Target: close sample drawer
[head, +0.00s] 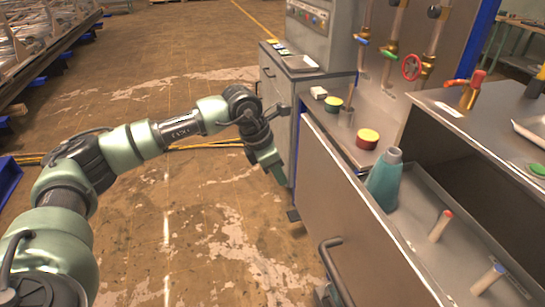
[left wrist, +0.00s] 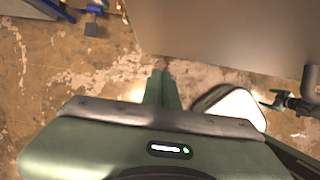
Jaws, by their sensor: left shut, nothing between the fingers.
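The sample drawer (head: 352,215) stands pulled out at the right of the head view, its grey front panel facing the floor area. A bar handle (head: 335,268) sits on this front. My left gripper (head: 279,178) is shut and empty, pointing down left of the drawer's far end, apart from the handle. In the left wrist view its fingers (left wrist: 163,90) are together, and a large grey panel (left wrist: 225,30) lies beyond them. My right gripper is not clearly visible.
A cabinet (head: 275,85) with a control box stands behind the gripper. Red-and-yellow (head: 367,139) and green-and-yellow (head: 333,104) round items rest on the bench, near valves and pipes. The worn floor (head: 215,220) left of the drawer is clear.

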